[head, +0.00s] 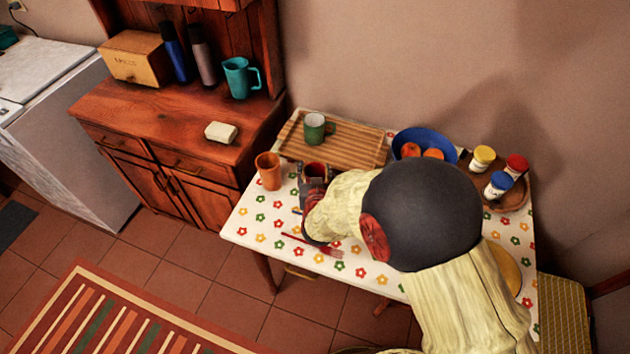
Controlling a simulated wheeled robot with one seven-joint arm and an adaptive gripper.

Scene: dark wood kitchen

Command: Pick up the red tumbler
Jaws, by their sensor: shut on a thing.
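The red tumbler (315,169) stands out as a dark red cup near the back left of the flowered table (262,228). My gripper (314,178) is around it and shut on it, with the arm reaching in from the right. The gripper hides most of the tumbler's body, so I cannot tell whether its base touches the table.
An orange tumbler (269,171) stands close on the left. A ribbed wooden tray (350,148) with a green mug (314,128) lies behind. A blue bowl (424,136) of fruit and a round tray of jars (513,196) are at right. A red fork (330,250) lies in front.

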